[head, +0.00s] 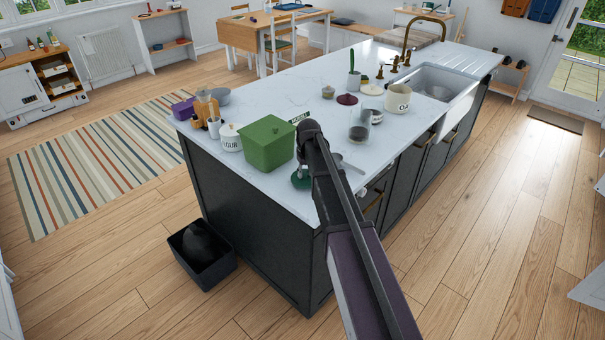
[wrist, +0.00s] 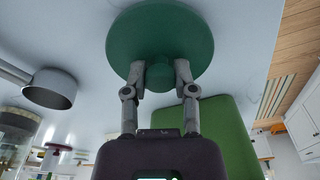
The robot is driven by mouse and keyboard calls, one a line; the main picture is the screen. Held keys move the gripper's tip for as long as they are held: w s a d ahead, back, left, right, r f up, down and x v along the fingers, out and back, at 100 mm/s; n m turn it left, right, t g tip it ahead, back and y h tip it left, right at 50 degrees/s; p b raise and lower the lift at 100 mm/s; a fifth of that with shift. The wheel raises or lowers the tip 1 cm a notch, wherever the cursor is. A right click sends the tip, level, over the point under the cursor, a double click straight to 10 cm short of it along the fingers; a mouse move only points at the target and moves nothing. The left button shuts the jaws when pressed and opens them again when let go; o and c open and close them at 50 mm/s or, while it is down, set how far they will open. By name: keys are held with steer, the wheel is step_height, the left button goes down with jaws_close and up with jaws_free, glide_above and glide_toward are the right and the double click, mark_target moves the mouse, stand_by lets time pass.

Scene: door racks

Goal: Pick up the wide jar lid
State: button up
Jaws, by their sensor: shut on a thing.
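The wide jar lid (wrist: 160,32) is a dark green round disc with a small knob in its middle. In the wrist view my gripper (wrist: 160,73) has its two fingers closed on either side of the knob. In the head view the lid (head: 300,181) shows near the front edge of the white island counter, just right of the green box, partly covered by my arm. My gripper is mostly hidden there. I cannot tell whether the lid touches the counter or is slightly above it.
The green lidded box (head: 268,146) stands close to the left of the lid; a white flour canister (head: 230,138) is beyond it. A grey pan-like cup (wrist: 50,88) and a glass jar (head: 359,128) stand to the other side. The counter's far middle (head: 290,88) is clear.

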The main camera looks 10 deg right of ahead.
step_height(320, 180, up, 2)
steer(key=shift+r+p, duration=0.1)
steer(key=shift+p, duration=0.6)
steer(key=s+d, duration=0.1)
steer(key=s, duration=0.4)
steer(key=s+d+p, duration=0.1)
steer(key=s, duration=0.4)
steer(key=s+d+r, duration=0.1)
steer(key=s+d, duration=0.1)
steer(key=s, duration=0.3)
steer(key=shift+s+d+r, duration=0.1)
steer(key=shift+s, duration=0.15)
